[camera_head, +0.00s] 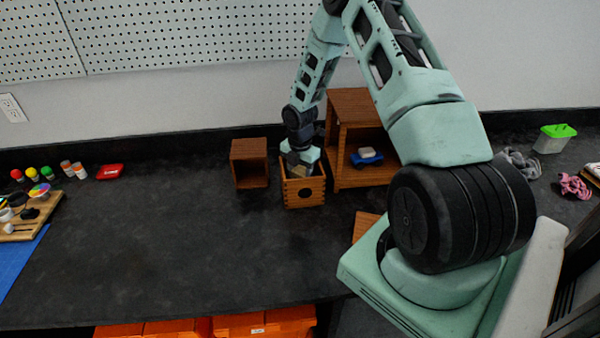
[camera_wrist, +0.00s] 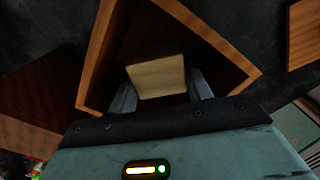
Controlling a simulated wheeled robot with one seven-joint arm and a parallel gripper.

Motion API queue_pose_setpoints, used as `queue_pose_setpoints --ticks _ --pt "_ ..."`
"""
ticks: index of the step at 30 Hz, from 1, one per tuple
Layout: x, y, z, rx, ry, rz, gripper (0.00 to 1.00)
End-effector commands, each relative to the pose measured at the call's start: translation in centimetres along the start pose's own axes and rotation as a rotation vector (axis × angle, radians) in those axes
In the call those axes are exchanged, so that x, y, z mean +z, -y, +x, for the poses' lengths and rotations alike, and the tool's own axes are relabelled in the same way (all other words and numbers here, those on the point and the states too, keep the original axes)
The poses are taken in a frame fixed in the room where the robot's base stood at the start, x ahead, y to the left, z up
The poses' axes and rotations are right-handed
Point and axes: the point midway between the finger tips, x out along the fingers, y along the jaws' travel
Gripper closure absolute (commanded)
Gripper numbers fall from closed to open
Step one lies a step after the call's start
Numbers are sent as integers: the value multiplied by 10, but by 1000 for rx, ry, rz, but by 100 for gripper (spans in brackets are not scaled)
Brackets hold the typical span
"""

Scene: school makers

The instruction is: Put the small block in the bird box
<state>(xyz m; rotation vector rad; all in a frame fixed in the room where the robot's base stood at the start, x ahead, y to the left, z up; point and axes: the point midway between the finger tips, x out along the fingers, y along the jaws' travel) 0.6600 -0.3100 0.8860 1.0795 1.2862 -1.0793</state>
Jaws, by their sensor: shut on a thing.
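The bird box (camera_head: 304,194) is a small open-topped wooden box with a dark round hole in its front. It stands on the dark counter. My gripper (camera_head: 300,165) points down into its open top. In the wrist view my gripper (camera_wrist: 160,92) is shut on the small block (camera_wrist: 157,75), a pale tan piece between the two fingers. The box's wooden rim (camera_wrist: 99,55) surrounds the block in that view. I cannot tell whether the block touches the box floor. In the head view the block is mostly hidden by the gripper and box wall.
A small open wooden cube (camera_head: 249,164) stands close left of the bird box. A taller wooden shelf (camera_head: 349,106) with a blue item (camera_head: 366,160) inside stands close right. Paints and a red box (camera_head: 109,171) lie far left. The counter's front middle is clear.

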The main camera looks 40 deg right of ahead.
Motion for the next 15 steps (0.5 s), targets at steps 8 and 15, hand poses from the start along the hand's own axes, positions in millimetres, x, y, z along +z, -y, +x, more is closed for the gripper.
queue_pose_setpoints --ticks 8,15 --pt "0 0 7 0 0 0 78" --pt "0 0 12 0 0 1 78"
